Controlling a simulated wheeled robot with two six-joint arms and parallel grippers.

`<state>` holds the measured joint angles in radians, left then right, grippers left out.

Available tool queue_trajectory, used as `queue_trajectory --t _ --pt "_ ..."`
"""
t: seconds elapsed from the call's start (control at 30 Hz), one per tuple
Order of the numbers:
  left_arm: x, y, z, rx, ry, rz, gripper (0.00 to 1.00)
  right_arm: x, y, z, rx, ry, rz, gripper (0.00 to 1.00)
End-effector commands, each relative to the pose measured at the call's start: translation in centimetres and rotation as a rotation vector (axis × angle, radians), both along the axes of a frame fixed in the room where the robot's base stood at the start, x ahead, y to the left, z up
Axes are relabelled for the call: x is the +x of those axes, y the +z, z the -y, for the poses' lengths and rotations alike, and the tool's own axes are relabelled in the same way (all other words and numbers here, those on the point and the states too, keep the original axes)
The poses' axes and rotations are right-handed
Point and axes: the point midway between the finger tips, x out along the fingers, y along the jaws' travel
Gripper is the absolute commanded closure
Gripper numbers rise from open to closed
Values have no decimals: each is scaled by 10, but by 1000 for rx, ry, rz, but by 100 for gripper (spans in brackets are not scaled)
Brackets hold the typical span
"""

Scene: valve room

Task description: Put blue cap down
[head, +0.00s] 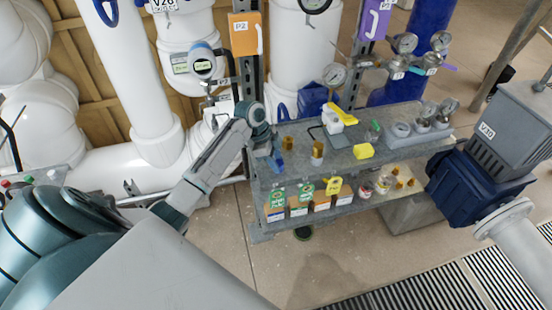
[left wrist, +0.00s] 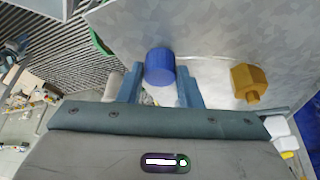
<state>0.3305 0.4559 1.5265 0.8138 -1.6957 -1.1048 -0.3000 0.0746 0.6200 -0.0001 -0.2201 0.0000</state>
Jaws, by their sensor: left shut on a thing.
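The blue cap (left wrist: 160,65) is a short blue cylinder between the two fingers of my left gripper (left wrist: 160,88) in the left wrist view. The left gripper is shut on it. In the head view the left gripper (head: 275,158) is at the left end of the grey metal bench (head: 300,175), its blue fingers hiding most of the cap. I cannot tell whether the cap touches the bench top. My right gripper is in neither view.
A brass fitting (head: 288,143) stands close to the right of the gripper; it also shows in the wrist view (left wrist: 250,82).

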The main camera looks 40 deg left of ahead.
Motion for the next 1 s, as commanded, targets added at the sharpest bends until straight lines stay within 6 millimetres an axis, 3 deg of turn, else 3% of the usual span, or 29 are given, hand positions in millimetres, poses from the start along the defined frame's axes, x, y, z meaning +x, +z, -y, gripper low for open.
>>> queue_trajectory --t 0.17,0.2,0.3,0.7,1.0 --pt "0 -3 0 0 1 0 84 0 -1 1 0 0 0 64" --pt "0 -3 0 0 1 0 66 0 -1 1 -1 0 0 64" --pt "0 -3 0 0 1 0 46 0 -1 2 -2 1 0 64" --pt "0 4 -3 2 1 2 46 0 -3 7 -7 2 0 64" --pt "-9 57 -24 5 1 4 46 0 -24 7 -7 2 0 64"
